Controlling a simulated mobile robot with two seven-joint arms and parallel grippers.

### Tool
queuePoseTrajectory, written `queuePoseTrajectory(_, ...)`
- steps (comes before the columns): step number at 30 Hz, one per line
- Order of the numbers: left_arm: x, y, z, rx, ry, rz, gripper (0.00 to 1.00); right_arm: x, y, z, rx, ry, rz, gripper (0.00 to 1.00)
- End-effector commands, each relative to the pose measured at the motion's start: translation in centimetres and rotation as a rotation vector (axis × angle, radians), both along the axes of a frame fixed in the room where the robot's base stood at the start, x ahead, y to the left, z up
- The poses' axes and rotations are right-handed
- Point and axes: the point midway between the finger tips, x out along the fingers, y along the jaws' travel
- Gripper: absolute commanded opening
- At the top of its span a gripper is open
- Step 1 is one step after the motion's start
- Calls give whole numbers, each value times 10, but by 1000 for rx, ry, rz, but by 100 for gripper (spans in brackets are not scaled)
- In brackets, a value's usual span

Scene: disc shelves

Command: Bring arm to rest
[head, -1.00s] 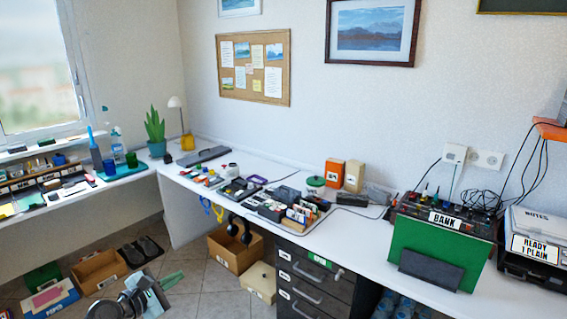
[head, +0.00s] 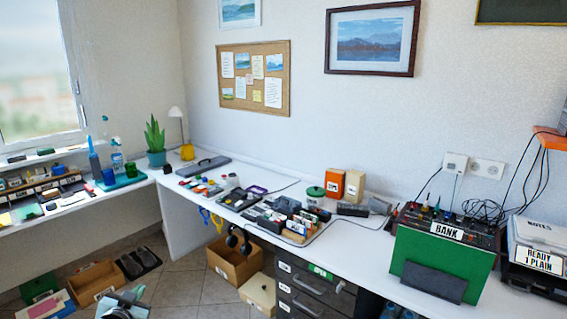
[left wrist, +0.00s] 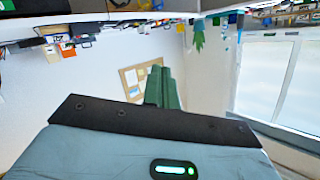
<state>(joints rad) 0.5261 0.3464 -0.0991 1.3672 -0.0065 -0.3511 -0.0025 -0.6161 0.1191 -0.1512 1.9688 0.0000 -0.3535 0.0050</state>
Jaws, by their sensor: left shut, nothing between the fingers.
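My left gripper (head: 138,292) shows only in part at the bottom left edge of the head view, above the floor and clear of the desks. Its blue-grey body is cut off by the frame edge. In the left wrist view its two green fingers (left wrist: 165,88) are together, with nothing between them. That view is upside down, with the wall, window and desk behind the fingers. My right gripper is in neither view.
A long white desk (head: 345,240) runs along the wall, with a dark drawer unit (head: 312,290) below it. A green BANK box (head: 437,258) stands at right. Open cardboard boxes (head: 225,262) lie on the floor. The tiled floor (head: 185,285) between them has free room.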

Motion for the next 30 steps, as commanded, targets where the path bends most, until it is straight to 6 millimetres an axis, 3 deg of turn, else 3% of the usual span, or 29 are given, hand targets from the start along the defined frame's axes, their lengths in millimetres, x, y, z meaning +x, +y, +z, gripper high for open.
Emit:
queuePoseTrajectory(1,-15,-10,-23,-14,33,-12,0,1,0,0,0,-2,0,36)
queuePoseTrajectory(5,-44,-29,-56,-34,78,-34,0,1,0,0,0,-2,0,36)
queuePoseTrajectory(11,-109,-63,-113,-79,169,-73,0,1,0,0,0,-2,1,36)
queuePoseTrajectory(18,-228,-114,-176,-166,311,-113,0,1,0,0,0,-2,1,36)
queuePoseTrajectory(24,-333,-150,-202,-247,427,-122,0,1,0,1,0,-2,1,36)
queuePoseTrajectory(30,-413,-173,-204,-315,517,-111,0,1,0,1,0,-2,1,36)
